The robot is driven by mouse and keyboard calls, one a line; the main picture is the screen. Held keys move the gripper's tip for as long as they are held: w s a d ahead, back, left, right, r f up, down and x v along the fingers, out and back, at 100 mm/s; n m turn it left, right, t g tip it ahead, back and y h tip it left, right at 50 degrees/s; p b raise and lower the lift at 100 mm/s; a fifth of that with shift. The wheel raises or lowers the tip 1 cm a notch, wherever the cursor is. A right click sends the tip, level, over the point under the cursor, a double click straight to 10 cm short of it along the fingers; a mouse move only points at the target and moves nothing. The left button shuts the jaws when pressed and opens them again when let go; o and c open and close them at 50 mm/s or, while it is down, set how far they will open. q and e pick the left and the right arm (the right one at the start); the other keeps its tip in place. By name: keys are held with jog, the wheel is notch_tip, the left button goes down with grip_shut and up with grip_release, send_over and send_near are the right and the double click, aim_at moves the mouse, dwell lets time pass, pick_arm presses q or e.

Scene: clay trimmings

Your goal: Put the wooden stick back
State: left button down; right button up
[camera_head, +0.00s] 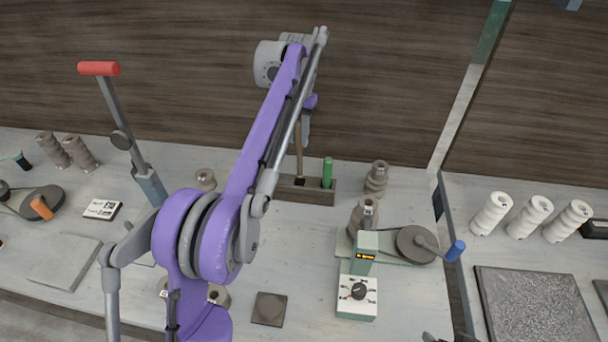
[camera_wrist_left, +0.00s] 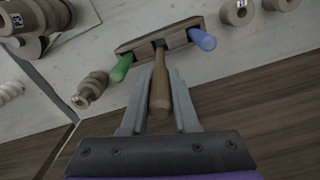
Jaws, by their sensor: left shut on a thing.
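The wooden stick (camera_head: 299,158) is upright over the middle slot of a small wooden rack (camera_head: 318,196). In the left wrist view the stick (camera_wrist_left: 161,85) lies between the fingers of my left gripper (camera_wrist_left: 160,100), which is shut on it. Its far end meets the dark middle slot of the rack (camera_wrist_left: 180,38); I cannot tell how deep it sits. The rack also holds a green handle (camera_head: 327,172) and, in the wrist view, a blue one (camera_wrist_left: 202,39). In the head view my purple arm hides part of the rack.
Grey-brown spools (camera_head: 376,178) stand right of the rack. A winder with a blue knob (camera_head: 455,251) and a dial box (camera_head: 357,293) are in front. A red-handled lever (camera_head: 98,69) stands left. White spools (camera_head: 530,216) are on the right table. A wooden wall rises behind.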

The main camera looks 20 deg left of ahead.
aim_at(298, 161)
pick_arm(q)
jog(key=f, duration=0.4)
jog(key=shift+s+f, duration=0.15)
jog(key=shift+s, duration=0.25)
pick_arm(e)
jog(key=shift+s+f, duration=0.45)
jog(key=shift+s, duration=0.1)
pick_arm(q)
jog(key=shift+w+f+b, duration=0.15)
jog(key=shift+f+b, duration=0.15)
jog(key=shift+f, duration=0.35)
pick_arm(e)
jog(key=shift+w+f, duration=0.1)
pick_arm(q)
jog(key=shift+f, duration=1.4)
pick_arm(e)
jog(key=shift+f, duration=0.1)
pick_arm(q)
jog(key=c, duration=1.1)
grip_release()
jog(key=shift+f, duration=0.2)
pick_arm(e)
jog(key=shift+f, duration=0.15)
pick_arm(q)
jog(key=o, duration=0.4)
jog(key=shift+r, duration=0.1)
